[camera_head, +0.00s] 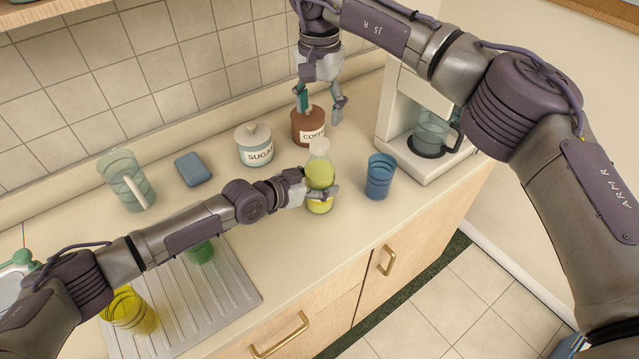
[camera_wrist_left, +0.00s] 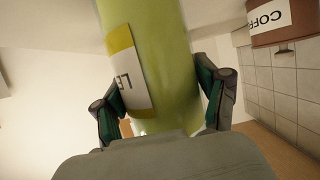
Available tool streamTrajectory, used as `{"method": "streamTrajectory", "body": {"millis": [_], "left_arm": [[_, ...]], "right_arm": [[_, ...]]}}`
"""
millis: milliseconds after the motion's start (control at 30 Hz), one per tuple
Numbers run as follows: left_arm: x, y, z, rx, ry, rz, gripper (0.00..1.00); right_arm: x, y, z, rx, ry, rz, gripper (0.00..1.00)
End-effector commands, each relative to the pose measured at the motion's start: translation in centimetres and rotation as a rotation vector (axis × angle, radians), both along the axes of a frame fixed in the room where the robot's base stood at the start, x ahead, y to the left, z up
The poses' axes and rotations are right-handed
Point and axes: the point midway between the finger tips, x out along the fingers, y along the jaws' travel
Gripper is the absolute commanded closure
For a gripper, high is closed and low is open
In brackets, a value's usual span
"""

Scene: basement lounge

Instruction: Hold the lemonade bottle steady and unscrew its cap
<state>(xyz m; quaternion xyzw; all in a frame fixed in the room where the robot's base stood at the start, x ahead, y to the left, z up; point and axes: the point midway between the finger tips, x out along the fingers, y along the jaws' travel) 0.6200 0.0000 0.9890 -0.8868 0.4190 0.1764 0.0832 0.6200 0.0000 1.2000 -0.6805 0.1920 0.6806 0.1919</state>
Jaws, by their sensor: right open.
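The lemonade bottle (camera_head: 320,175) stands upright on the counter, yellow-green with a pale cap (camera_head: 319,146) on top. My left gripper (camera_head: 322,192) is around the bottle's body from the left. In the left wrist view the bottle (camera_wrist_left: 165,60) fills the middle, its label partly showing, and the fingers of my left gripper (camera_wrist_left: 165,105) close on both its sides. My right gripper (camera_head: 320,112) is open and empty, pointing down above and behind the bottle, in front of the coffee jar. The bottle's lower part is partly hidden by my left fingers.
The brown coffee jar (camera_head: 299,129) and the sugar jar (camera_head: 257,154) stand behind the bottle. A blue cup (camera_head: 379,178) is close on its right, with a coffee maker (camera_head: 405,150) beyond. A glass pitcher (camera_head: 117,168), blue sponge (camera_head: 193,168) and yellow cup (camera_head: 135,314) are left.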

Motion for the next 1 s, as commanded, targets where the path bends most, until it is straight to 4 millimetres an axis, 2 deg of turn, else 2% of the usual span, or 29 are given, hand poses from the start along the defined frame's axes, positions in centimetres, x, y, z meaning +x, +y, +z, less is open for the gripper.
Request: {"method": "streamTrajectory", "body": {"millis": [33,300,400,567,667,1000], "left_arm": [[-0.01,0.01,-0.01,0.0,0.0,0.0,0.42],[-0.02,0.02,-0.02,0.0,0.0,0.0,0.87],[-0.02,0.02,-0.02,0.0,0.0,0.0,1.0],[-0.02,0.03,-0.03,0.001,0.001,0.0,1.0],[-0.02,0.03,-0.03,0.001,0.001,0.0,1.0],[-0.02,0.03,-0.04,0.001,0.001,0.0,1.0]], "right_arm": [[0.0,0.0,0.0,0.0,0.0,0.0,0.33],[0.0,0.0,0.0,0.0,0.0,0.0,0.33],[0.0,0.0,0.0,0.0,0.0,-0.004,0.33],[0.01,0.01,0.01,-0.001,-0.001,-0.102,0.33],[0.01,0.02,0.02,-0.001,-0.001,-0.261,0.33],[-0.01,0.06,0.03,-0.001,-0.001,-1.036,0.33]]}}
